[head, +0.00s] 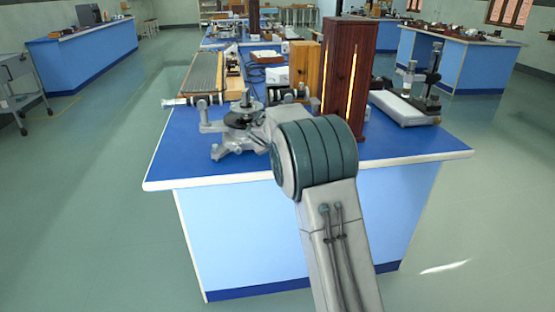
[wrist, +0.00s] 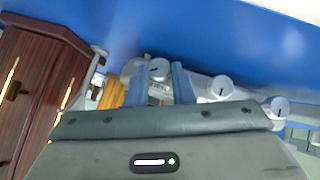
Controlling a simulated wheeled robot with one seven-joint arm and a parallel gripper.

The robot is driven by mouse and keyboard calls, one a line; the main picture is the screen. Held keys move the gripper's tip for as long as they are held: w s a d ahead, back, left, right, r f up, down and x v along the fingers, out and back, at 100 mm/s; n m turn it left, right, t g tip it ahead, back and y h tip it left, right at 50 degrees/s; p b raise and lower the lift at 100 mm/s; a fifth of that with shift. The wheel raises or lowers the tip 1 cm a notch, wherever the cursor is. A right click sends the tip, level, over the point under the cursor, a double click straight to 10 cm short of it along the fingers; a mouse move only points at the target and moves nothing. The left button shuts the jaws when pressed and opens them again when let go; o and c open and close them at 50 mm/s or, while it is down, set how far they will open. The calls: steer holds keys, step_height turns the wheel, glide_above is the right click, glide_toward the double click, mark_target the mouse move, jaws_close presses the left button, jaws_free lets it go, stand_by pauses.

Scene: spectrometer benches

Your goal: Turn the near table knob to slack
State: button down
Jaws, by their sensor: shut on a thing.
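The spectrometer (head: 240,122), grey metal with a round dark table on top, stands near the front left of the blue bench. My arm covers its right part in the head view, and my gripper is hidden there. In the wrist view my gripper (wrist: 159,82) has its two blue fingers around a pale round knob (wrist: 159,68) with a dark mark on its face, and is shut on it. Two similar pale knobs (wrist: 221,88) (wrist: 278,106) are to the right, outside the fingers. I cannot tell from the views how far the held knob is turned.
A tall dark wooden lamp box (head: 345,75) with a glowing slit stands right of the spectrometer, close to my arm. A microscope-like stand (head: 415,95) is farther right. A ribbed board (head: 200,75) lies at the left. The bench's front right corner is clear.

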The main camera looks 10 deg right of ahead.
steer(key=n+h+b, duration=0.1)
steer(key=b, duration=0.3)
steer(key=a+f+n+h+b, duration=0.1)
steer(key=h+b, duration=0.1)
steer(key=b, duration=0.2)
steer(key=shift+t, duration=0.3)
steer(key=n+h+b, duration=0.1)
steer(key=b, duration=0.2)
steer(key=shift+h, duration=0.4)
steer(key=shift+t+b, duration=0.3)
steer(key=shift+b, duration=0.35)
steer(key=shift+r+n+h, duration=0.1)
steer(key=shift+n+h, duration=0.2)
steer(key=shift+h, duration=0.1)
steer(key=c, duration=1.3)
jaws_free()
steer(key=shift+o, duration=0.2)
steer(key=p+v, duration=0.1)
steer(key=v, duration=1.2)
steer(key=shift+s+a, duration=0.2)
steer(key=shift+s, duration=0.15)
steer(key=shift+r, duration=0.1)
